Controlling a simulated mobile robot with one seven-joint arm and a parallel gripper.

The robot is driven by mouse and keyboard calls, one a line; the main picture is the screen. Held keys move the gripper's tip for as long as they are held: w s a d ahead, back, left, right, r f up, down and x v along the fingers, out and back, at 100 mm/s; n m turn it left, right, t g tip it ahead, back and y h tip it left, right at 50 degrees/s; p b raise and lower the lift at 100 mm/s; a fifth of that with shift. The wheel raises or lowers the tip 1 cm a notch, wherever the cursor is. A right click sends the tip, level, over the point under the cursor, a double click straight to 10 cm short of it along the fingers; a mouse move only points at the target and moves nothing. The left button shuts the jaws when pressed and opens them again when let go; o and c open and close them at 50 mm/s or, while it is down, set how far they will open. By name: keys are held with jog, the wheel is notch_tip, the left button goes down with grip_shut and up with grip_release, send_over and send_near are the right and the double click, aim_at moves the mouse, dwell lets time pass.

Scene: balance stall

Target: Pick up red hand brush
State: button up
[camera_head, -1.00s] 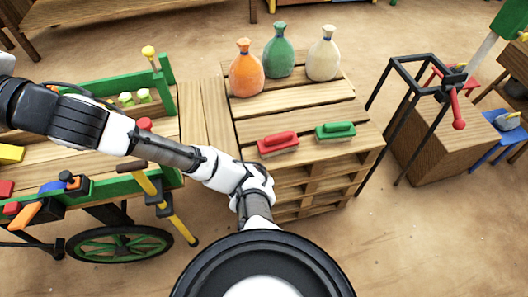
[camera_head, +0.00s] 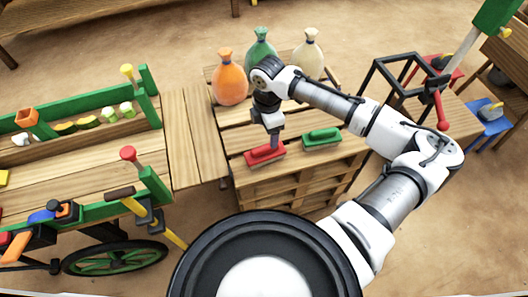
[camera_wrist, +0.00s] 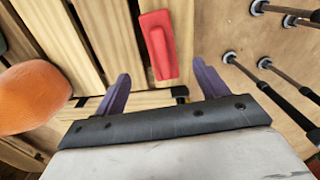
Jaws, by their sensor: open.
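The red hand brush (camera_head: 264,155) lies on top of the wooden pallet stack (camera_head: 247,124), near its front edge. In the wrist view the brush (camera_wrist: 158,45) shows from above, long side nearly upright in the picture, beyond and between my two purple fingers. My gripper (camera_head: 275,141) points down just above the brush in the head view; its fingertips are too small there to make out. In the wrist view my gripper (camera_wrist: 163,86) is open with nothing between its fingertips. Whether a finger touches the brush cannot be told.
A green hand brush (camera_head: 322,137) lies right of the red one. Orange (camera_head: 230,80), green (camera_head: 261,48) and cream (camera_head: 309,60) sacks stand behind. A black frame with a red handle (camera_head: 441,110) is at right. A wooden cart (camera_head: 80,165) stands at left.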

notch_tip(320, 180, down, 7)
jog(key=shift+a+r, duration=0.1)
jog(key=shift+r, duration=0.05)
jog(key=shift+s+a+f+p, duration=0.15)
jog(key=shift+f+p, duration=0.25)
jog(key=shift+f, duration=0.95)
jog(key=shift+s+a+f+p, duration=0.15)
jog(key=shift+f+p, duration=0.25)
jog(key=shift+f, duration=0.95)
jog(key=shift+c, duration=0.4)
jog(key=c, duration=1.1)
jog(key=shift+o, duration=0.2)
jog(key=shift+r, duration=0.15)
notch_tip(320, 180, up, 20)
jog(key=b, duration=0.1)
